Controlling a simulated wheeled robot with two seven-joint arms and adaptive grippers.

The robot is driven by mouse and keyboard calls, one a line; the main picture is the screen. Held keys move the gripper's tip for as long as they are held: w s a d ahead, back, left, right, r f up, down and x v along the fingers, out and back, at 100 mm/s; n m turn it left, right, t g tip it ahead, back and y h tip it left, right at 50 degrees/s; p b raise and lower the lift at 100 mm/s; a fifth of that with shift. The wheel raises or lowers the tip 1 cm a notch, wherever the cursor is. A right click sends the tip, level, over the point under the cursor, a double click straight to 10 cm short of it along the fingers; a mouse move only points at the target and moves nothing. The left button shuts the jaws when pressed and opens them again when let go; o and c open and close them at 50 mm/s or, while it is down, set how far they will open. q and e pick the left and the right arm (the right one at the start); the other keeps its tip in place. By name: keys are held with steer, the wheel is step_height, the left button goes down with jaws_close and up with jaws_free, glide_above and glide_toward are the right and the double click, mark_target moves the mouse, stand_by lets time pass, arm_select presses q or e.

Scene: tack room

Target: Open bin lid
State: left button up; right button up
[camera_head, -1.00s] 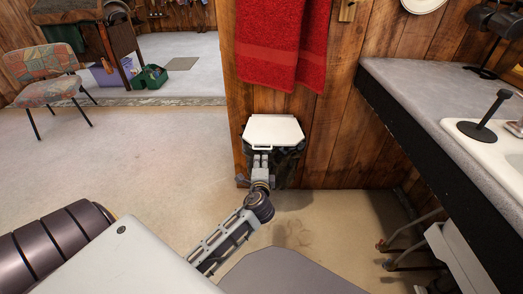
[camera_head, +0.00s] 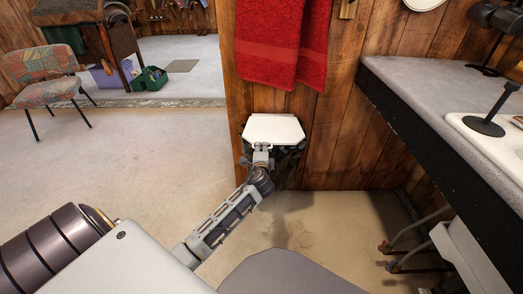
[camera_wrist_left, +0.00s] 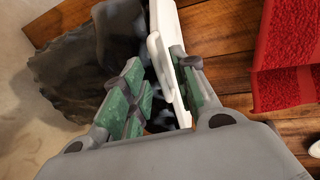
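The bin stands against the wooden wall, its white lid (camera_head: 273,129) lying across the top in the head view. The lid looks closed or nearly so. My left gripper (camera_head: 261,153) is at the lid's front edge. In the left wrist view, the white lid (camera_wrist_left: 165,22) shows edge-on, with its handle (camera_wrist_left: 158,62) between the two green-padded fingers (camera_wrist_left: 160,85). The fingers are apart. The right-hand finger is close against the lid, and contact is unclear. The bin's dark crumpled side or liner (camera_wrist_left: 85,65) is left of the lid. My right gripper is not visible.
A red towel (camera_head: 280,45) hangs on the wall above the lid. A grey counter (camera_head: 430,95) with a white sink (camera_head: 497,140) runs along the right. Open floor (camera_head: 120,165) lies to the left, with a patterned chair (camera_head: 42,75) farther back.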

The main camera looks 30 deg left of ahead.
arm_select(q)
steer(key=shift+b+x, duration=0.3)
steer(key=shift+x, duration=0.9)
jaws_close()
steer(key=shift+f, duration=0.1)
